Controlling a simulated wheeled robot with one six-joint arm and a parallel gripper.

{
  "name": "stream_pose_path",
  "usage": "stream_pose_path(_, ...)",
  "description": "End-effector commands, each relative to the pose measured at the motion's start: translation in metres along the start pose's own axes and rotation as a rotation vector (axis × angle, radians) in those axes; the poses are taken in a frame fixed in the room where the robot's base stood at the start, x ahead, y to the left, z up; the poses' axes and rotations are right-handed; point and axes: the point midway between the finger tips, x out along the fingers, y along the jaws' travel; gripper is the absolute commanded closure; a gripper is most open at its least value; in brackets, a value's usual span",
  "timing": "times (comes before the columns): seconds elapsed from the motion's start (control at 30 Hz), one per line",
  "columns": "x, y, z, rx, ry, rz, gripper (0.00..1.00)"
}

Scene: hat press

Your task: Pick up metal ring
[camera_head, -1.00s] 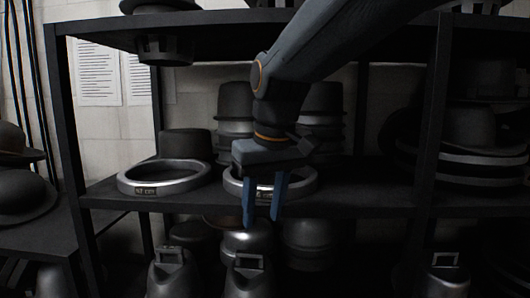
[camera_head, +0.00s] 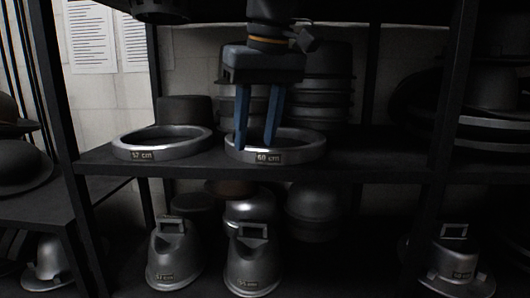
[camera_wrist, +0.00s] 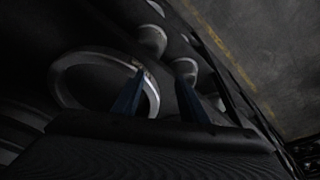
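Two metal rings lie flat on the middle shelf in the head view: one labelled 57 cm (camera_head: 163,151) at left and one labelled 60 cm (camera_head: 290,154) at right. My gripper (camera_head: 254,146) is above the right ring with its two blue fingers apart, pointing down and empty. The fingertips overlap that ring's left part in the picture. In the wrist view a ring (camera_wrist: 64,62) lies beyond the fingers (camera_wrist: 163,78). Its right rim shows between them, and the left finger overlaps the ring. Contact cannot be told.
The middle shelf (camera_head: 370,165) carries stacked dark hats (camera_head: 325,85) behind the right ring. A shelf post (camera_head: 447,130) stands to the right. Metal hat forms with handles (camera_head: 253,265) stand below. The upper shelf edge is close over my arm.

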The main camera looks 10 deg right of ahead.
Motion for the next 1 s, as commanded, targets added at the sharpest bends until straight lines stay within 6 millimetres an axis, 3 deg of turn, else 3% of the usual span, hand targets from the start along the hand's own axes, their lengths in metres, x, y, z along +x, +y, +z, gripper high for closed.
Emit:
stream_pose_path(0.77, 0.006, -0.001, -0.011, -0.001, 0.002, 0.000, 0.61)
stream_pose_path(1.0, 0.011, -0.002, -0.047, -0.001, -0.002, 0.000, 0.61)
